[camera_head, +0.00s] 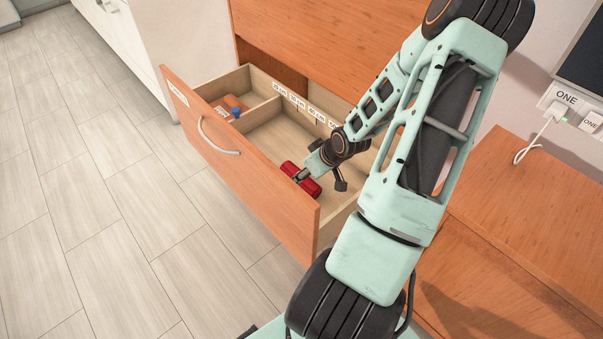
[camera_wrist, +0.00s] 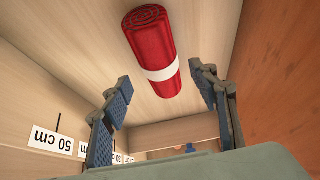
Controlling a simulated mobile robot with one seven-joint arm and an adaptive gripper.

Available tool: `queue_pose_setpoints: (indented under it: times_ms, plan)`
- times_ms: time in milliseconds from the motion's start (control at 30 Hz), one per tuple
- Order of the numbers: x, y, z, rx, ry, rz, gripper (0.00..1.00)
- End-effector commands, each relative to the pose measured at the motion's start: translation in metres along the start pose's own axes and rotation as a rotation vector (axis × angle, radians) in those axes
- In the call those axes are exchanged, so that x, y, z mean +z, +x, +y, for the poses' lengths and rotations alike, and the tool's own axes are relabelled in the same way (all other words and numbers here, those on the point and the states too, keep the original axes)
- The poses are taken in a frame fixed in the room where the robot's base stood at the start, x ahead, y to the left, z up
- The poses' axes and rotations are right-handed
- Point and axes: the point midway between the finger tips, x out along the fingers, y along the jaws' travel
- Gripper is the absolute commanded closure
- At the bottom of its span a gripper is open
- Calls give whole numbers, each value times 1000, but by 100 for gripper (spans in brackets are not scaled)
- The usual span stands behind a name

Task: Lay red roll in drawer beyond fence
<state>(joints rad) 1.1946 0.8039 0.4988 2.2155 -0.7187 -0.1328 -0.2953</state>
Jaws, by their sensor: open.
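The red roll (camera_wrist: 150,45) with a white band shows in the wrist view over the pale drawer floor. In the head view the roll (camera_head: 290,169) is partly covered by my gripper (camera_head: 304,176). The open drawer (camera_head: 225,160) has an orange front. A wooden fence (camera_head: 259,114) crosses it, and the roll is in the longer compartment on the robot's side. In the wrist view my gripper (camera_wrist: 160,76) is open, its fingers either side of the roll's lower end. I cannot tell whether they touch it or whether it rests on the floor.
A small orange thing (camera_head: 231,101) and a blue thing (camera_head: 237,112) are in the far compartment. Length labels (camera_wrist: 52,140) line the drawer's back wall. A wooden cabinet top (camera_head: 520,220) lies at right, below a power socket (camera_head: 565,97). The tiled floor at left is clear.

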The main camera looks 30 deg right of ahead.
Motion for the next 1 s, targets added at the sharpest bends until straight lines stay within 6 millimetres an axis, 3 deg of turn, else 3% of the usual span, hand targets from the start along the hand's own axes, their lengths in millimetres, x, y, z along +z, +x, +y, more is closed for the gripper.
queue_pose_setpoints:
  times_ms: [33, 200, 400, 1000]
  plan:
    - [-2, -17, 1, 3, 2, 0, 46]
    - [-2, -46, 1, 2, 2, 0, 46]
    - [0, -64, 0, 1, 2, -1, 46]
    - [0, -67, 0, 0, 0, -1, 46]
